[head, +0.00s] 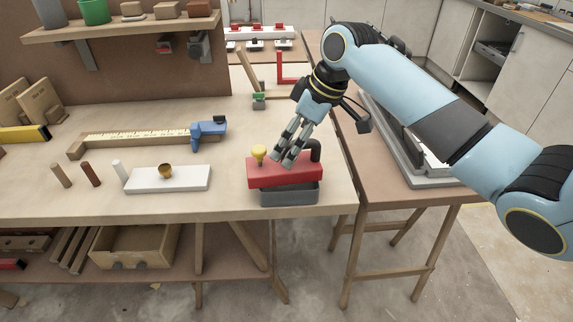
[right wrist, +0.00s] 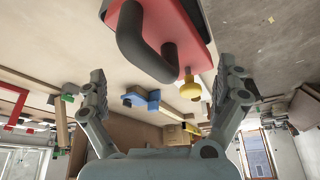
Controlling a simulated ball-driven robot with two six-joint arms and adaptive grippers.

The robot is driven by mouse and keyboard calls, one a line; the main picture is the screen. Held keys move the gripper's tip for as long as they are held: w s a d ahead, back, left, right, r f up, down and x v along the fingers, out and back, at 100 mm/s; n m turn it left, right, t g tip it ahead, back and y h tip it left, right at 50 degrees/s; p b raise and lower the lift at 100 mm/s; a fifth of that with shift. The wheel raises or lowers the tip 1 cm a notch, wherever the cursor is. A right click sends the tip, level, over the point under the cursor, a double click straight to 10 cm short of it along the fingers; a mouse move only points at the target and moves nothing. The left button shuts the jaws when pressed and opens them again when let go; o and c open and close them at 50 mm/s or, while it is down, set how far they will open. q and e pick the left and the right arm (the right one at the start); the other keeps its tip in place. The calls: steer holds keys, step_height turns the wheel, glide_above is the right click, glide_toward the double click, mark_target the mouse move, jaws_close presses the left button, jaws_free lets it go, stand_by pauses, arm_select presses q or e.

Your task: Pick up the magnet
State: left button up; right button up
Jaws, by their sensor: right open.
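The magnet (head: 285,173) looks like a red block on a grey base, with a bent black handle and a yellow knob on top. It sits at the front right edge of the workbench. In the right wrist view the magnet's dark handle (right wrist: 140,45) and yellow knob (right wrist: 190,89) show at the top, beyond the fingers. My right gripper (head: 282,160) is open and empty, its fingers pointing down over the red top between knob and handle in the head view. I cannot tell if they touch it. My left gripper is not in view.
A white block with a brass knob (head: 140,181) lies left of the magnet. A blue caliper-like tool (head: 207,130) lies behind on the workbench (head: 225,200). A lower side table (head: 375,191) with a grey machine stands right. Bare bench lies between the white block and magnet.

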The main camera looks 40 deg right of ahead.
steer(key=x, duration=0.4)
steer(key=shift+a, duration=0.25)
steer(key=shift+s, duration=0.15)
steer(key=c, duration=1.6)
steer(key=shift+s, duration=0.15)
jaws_close()
